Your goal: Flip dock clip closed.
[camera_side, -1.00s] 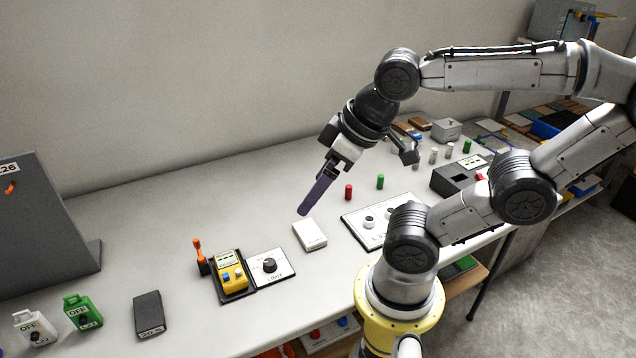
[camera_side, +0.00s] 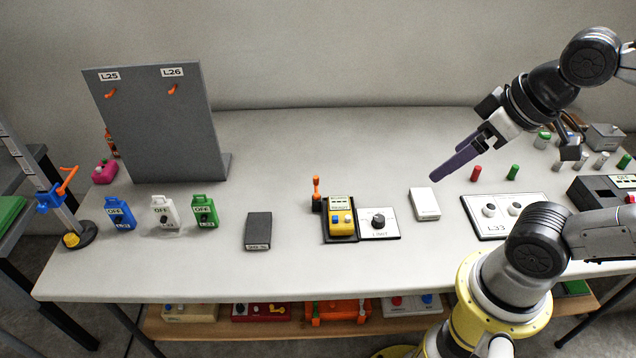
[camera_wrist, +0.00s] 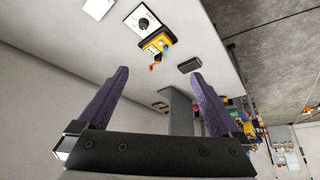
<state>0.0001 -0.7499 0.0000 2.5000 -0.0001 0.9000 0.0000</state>
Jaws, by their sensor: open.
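A yellow device (camera_side: 341,224) with blue and white buttons sits in a black dock (camera_side: 326,236) on the table. An orange clip (camera_side: 316,190) stands upright at the dock's back left corner. The wrist view shows the yellow device (camera_wrist: 154,44) near the top and the orange clip (camera_wrist: 155,66) beside it. My gripper (camera_side: 448,172) has purple fingers and is open and empty. It hangs above the table, right of the dock, near the white box. In the wrist view its fingers (camera_wrist: 160,73) are wide apart with nothing between them.
A panel with a black knob (camera_side: 378,222) adjoins the dock's right side. A white box (camera_side: 424,204) lies near my fingertips. A dark block (camera_side: 257,230) lies left of the dock. A grey upright board (camera_side: 160,120) stands back left. The table behind the dock is clear.

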